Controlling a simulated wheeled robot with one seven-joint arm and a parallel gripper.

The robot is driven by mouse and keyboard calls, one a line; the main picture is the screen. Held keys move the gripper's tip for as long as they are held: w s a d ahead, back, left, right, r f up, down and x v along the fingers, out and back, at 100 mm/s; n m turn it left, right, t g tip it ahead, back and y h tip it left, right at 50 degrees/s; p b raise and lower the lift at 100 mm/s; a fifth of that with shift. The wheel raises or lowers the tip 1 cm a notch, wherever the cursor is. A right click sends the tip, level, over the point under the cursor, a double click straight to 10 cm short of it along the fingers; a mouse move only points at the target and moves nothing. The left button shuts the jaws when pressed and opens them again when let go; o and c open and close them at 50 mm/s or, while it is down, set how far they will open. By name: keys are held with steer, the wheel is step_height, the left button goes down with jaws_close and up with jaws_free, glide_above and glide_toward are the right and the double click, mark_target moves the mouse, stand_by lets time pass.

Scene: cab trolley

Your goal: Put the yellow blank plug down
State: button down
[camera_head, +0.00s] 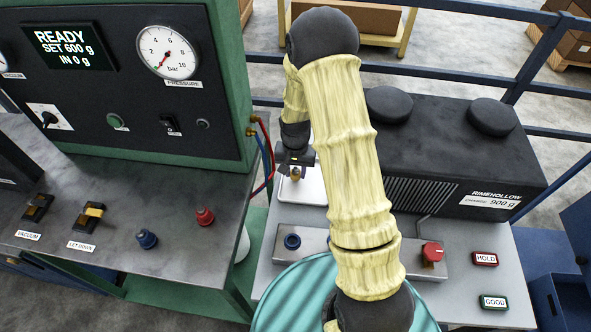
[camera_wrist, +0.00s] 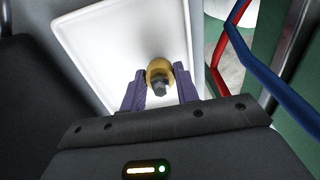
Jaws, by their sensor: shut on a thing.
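The yellow blank plug (camera_wrist: 158,68) shows in the wrist view between the two purple fingers of my gripper (camera_wrist: 160,85), which is shut on it. Its grey end points toward the wrist camera. A white rimmed tray (camera_wrist: 95,38) lies behind and below the plug in that view; I cannot tell whether the plug touches it. In the head view my gripper (camera_head: 295,170) is over the white tray (camera_head: 312,190), with the yellow plug (camera_head: 295,174) small at its tip. My arm hides part of the tray.
The dark RIMEHOLLOW unit (camera_head: 430,150) stands at right. Red and blue hoses (camera_head: 268,160) hang close at left. Blue and red plugs (camera_head: 205,216) stand on the left bench.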

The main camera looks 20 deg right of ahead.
mark_target(296, 169)
steer(key=c, duration=1.1)
jaws_free()
steer(key=shift+f, duration=0.1)
steer(key=shift+o, duration=0.2)
step_height(296, 169, up, 12)
steer(key=b, duration=0.1)
